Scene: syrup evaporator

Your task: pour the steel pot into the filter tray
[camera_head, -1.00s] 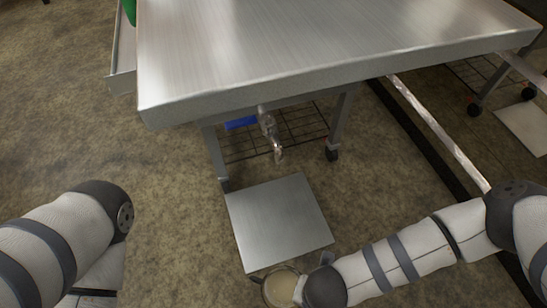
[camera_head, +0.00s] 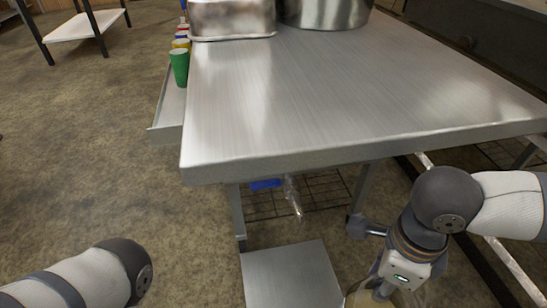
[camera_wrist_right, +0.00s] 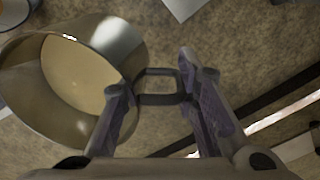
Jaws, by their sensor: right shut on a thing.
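The steel pot (camera_wrist_right: 118,42) hangs at the left of the right wrist view with pale cream-coloured liquid (camera_wrist_right: 82,75) inside. Its square handle (camera_wrist_right: 160,98) lies between the fingers of my right gripper (camera_wrist_right: 157,85), which is shut on it. In the head view the pot (camera_head: 368,298) shows only partly at the bottom edge, below the table top, under my right gripper (camera_head: 386,288). A rectangular steel pan (camera_head: 232,20), seemingly the filter tray, stands on the table's far left; its inside is hidden. My left arm shows at lower left, but its gripper is out of view.
The steel table (camera_head: 330,90) has a wide bare top. A large round steel vessel (camera_head: 325,10) stands at the back. A side shelf (camera_head: 170,115) holds a green cup (camera_head: 180,67) and other coloured items. A flat steel platform (camera_head: 290,275) sits below the table's front edge.

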